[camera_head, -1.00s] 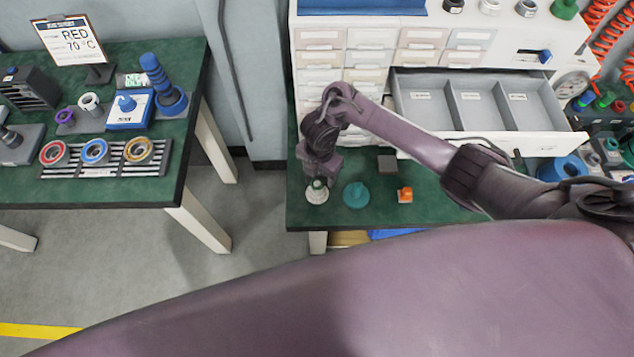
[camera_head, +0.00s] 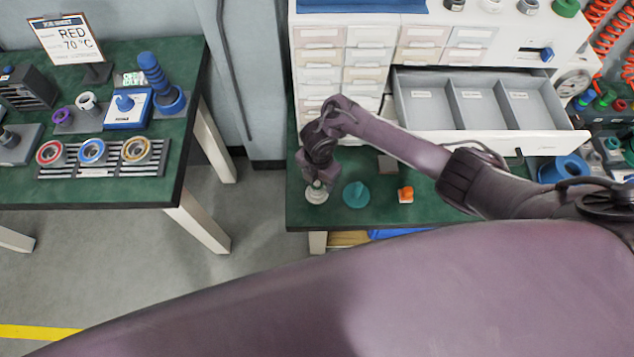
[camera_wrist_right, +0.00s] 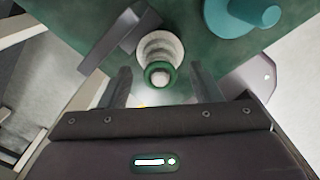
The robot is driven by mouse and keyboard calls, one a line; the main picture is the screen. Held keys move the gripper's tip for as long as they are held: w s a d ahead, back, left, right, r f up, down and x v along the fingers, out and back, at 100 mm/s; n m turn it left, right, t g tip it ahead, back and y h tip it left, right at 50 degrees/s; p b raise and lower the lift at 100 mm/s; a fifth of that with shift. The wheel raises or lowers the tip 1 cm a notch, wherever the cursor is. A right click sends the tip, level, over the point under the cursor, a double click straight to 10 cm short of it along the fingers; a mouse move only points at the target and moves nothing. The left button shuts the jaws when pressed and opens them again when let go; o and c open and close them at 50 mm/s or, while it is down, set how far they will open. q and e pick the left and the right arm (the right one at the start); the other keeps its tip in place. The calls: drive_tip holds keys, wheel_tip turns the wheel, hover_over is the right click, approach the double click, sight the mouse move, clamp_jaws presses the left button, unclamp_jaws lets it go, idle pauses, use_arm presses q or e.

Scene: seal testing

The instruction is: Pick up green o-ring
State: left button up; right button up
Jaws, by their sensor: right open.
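The green o-ring (camera_wrist_right: 159,76) sits around the top of a white stepped holder (camera_wrist_right: 160,45) near the front left corner of the right green table. The holder also shows in the head view (camera_head: 316,194), where the ring is small and partly covered by my gripper. My right gripper (camera_wrist_right: 160,88) is open, with one finger on each side of the ring and holder, apart from them as far as I can tell. In the head view my right gripper (camera_head: 317,180) hangs just above the holder. My left gripper is not in view.
A teal knobbed part (camera_head: 356,194) and an orange part (camera_head: 405,194) stand to the right of the holder. A grey block (camera_head: 387,164) lies behind them. An open grey drawer (camera_head: 480,98) juts out above the table. The left table (camera_head: 100,190) is separate, across a floor gap.

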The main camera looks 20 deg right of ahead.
drive_tip(key=c, duration=1.1)
drive_tip(key=shift+r, duration=0.45)
wheel_tip(320, 180, up, 7)
drive_tip(key=p, duration=0.2)
drive_tip(key=shift+w+r+p, duration=0.15)
drive_tip(key=shift+r+p, duration=0.05)
drive_tip(key=shift+p, duration=0.1)
drive_tip(key=shift+r+p, duration=7.7)
drive_tip(key=shift+r, duration=1.95)
